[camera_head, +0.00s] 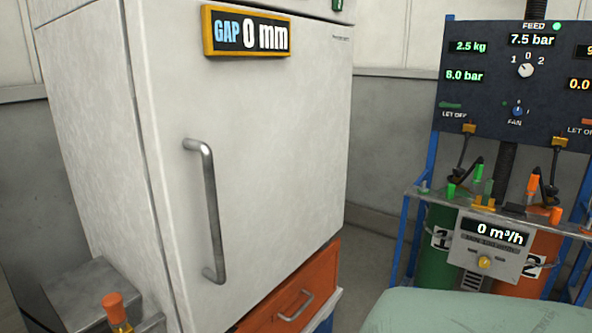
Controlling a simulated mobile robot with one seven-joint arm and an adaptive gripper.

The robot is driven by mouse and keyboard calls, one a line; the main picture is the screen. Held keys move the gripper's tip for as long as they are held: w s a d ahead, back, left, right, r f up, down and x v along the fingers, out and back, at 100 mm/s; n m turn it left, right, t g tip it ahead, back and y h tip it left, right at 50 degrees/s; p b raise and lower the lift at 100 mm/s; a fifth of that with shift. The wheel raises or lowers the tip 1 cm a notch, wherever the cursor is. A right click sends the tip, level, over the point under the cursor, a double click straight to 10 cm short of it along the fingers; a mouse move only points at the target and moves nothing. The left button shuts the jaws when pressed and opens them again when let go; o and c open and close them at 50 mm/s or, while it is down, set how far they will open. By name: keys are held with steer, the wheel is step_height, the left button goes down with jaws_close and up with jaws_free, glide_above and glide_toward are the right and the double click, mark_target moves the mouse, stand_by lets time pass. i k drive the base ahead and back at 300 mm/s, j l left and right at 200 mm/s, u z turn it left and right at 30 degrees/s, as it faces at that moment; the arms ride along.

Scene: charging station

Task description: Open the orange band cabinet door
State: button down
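A white cabinet door (275,150) with a vertical silver bar handle (210,210) stands at the left and centre. The door looks shut, and the sign on it (247,33) reads "GAP 0 mm". The sign has an orange-yellow frame. I see no clear orange band on the door itself, but an orange drawer front (295,295) with a small handle (296,306) lies below it. The cabinet's top and lower left parts run out of the picture. My gripper is not in view, and nothing touches the door handle.
At the right is a gas station with a dark panel (500,85), a green cylinder (440,245) and an orange cylinder (545,255). A pale green rounded surface (460,312) fills the bottom right. A grey box with an orange-topped fitting (113,302) is at lower left.

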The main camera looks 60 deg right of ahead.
mark_target(247, 157)
steer(key=z, duration=1.65)
steer(key=l+z, duration=0.25)
steer(key=l, duration=0.55)
